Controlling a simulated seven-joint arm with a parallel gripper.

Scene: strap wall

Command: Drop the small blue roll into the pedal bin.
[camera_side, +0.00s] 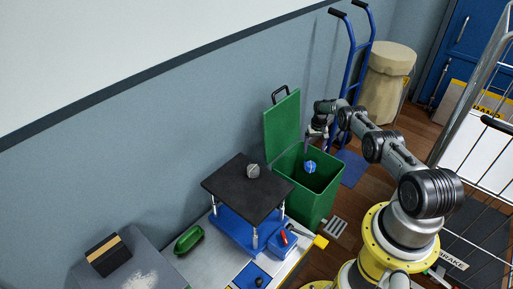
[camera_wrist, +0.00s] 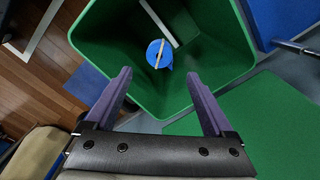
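The green pedal bin (camera_side: 312,203) stands on the floor with its lid (camera_side: 282,128) raised. In the wrist view I look down into the bin (camera_wrist: 225,45). The small blue roll (camera_side: 310,167) shows within the bin's mouth in the side view, below my gripper (camera_side: 318,140). In the wrist view the roll (camera_wrist: 154,55), with a pale band across it, lies beyond the fingertips and touches neither finger. I cannot tell whether it rests on the bin floor or is in the air. My gripper (camera_wrist: 158,72) is open and empty above the bin.
A black raised platform (camera_side: 240,192) with a grey round item (camera_side: 253,171) on it stands left of the bin. A green container (camera_side: 188,239) lies on the bench. A blue hand truck (camera_side: 352,50) and a beige covered drum (camera_side: 387,85) stand behind. A metal rail cage is at right.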

